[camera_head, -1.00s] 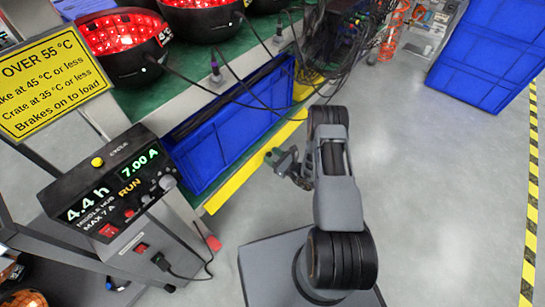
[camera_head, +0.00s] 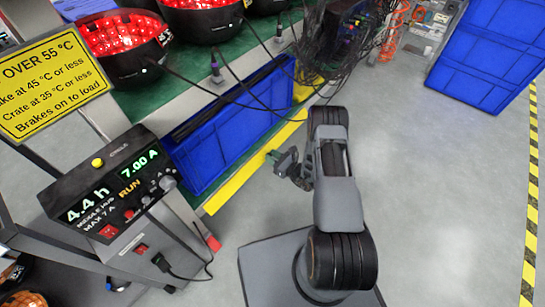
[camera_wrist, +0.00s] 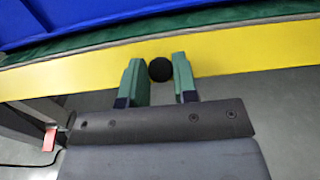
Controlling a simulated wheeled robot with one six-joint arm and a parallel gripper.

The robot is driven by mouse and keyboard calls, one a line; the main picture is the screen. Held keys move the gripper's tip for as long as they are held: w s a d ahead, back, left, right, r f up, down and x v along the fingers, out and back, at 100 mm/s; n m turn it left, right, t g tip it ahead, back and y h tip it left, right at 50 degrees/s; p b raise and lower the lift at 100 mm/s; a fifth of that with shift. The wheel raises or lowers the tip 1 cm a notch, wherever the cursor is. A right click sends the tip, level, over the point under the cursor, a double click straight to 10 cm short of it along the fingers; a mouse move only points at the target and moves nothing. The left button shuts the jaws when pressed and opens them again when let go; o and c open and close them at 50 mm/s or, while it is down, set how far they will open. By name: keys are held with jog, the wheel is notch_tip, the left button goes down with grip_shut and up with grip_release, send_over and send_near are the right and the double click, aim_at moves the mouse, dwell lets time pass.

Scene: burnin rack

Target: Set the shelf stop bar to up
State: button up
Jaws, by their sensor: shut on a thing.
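The shelf stop bar is the long yellow bar (camera_head: 228,190) running along the front of the lower shelf, below the blue crate in the head view. In the wrist view the yellow bar (camera_wrist: 240,52) crosses the picture just below the green shelf edge. A round black knob (camera_wrist: 160,69) stands out from its face. My gripper (camera_wrist: 160,72) has its two green fingers on either side of this knob and is shut on it. In the head view my gripper (camera_head: 272,158) is at the bar's front side, and the knob is hidden there.
A blue crate (camera_head: 215,140) sits on the shelf behind the bar. Black cables (camera_head: 335,50) hang above, near my arm.

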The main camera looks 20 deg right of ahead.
aim_at(262, 149)
jog(key=shift+r+p, duration=0.15)
jog(key=shift+p, duration=0.15)
jog(key=r+g+h+p, duration=0.1)
jog(key=g+p, duration=0.1)
jog(key=r+g+h+p, duration=0.1)
jog(key=g+h+p, duration=0.1)
jog(key=p, duration=0.1)
jog(key=r+g+h+p, duration=0.1)
jog(key=r+g+p, duration=0.1)
jog(key=p, duration=0.1)
jog(key=shift+w+a, duration=0.3)
jog(key=shift+w, duration=0.1)
jog(key=shift+w+a+r+g+h+p, duration=0.15)
jog(key=shift+w+r+g+h+p, duration=0.05)
jog(key=shift+g+h+p, duration=0.4)
jog(key=shift+w+a+r+g+h+p, duration=0.1)
jog(key=shift+w+r+g+h+p, duration=0.2)
jog(key=shift+g+h, duration=0.4)
jog(key=shift+s+f, duration=0.1)
jog(key=shift+f, duration=0.05)
jog(key=o, duration=0.9)
jog(key=shift+c, duration=0.2)
